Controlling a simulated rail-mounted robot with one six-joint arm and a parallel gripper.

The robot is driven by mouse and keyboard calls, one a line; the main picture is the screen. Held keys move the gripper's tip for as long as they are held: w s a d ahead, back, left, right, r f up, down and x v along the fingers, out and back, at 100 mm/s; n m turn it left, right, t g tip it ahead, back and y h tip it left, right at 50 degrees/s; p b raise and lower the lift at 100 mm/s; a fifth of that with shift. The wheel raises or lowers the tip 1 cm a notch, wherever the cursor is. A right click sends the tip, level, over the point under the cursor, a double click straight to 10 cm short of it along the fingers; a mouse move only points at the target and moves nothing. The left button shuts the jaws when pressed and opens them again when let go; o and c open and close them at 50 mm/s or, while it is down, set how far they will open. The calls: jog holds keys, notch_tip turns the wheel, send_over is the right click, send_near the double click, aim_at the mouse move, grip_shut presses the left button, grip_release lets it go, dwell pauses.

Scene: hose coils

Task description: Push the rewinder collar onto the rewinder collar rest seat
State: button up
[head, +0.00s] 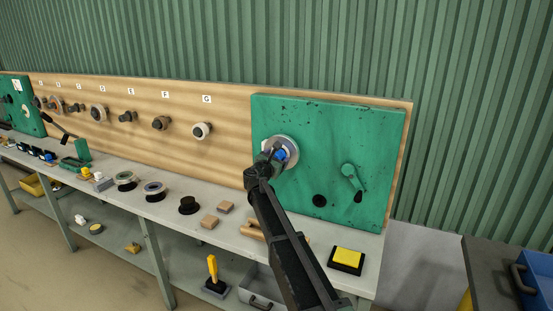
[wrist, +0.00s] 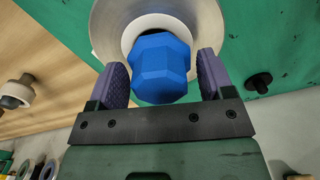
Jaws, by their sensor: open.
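A blue faceted piece (wrist: 160,68), which looks like the rewinder collar, sits in front of a grey disc (wrist: 100,30) with a pale hub. In the head view the disc (head: 291,146) is on the green panel, with the blue piece (head: 280,155) at its middle. My gripper (wrist: 161,72) is open, with one purple finger on each side of the blue piece. A gap shows beside the fingers, at least on the right. In the head view my gripper (head: 270,156) is at the disc. The rest seat cannot be clearly picked out; the blue piece hides the hub's middle.
The green panel (head: 300,112) also carries a green lever (head: 351,176) and a black round fitting (head: 319,201). A wooden board (head: 225,110) with labelled pegs runs left. The bench below holds a yellow button (head: 347,257), spools and blocks. Open space lies in front.

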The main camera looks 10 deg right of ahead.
dwell(0.5)
jog(key=c, duration=1.1)
jog(key=shift+s+a, duration=0.25)
jog(key=shift+v, duration=1.65)
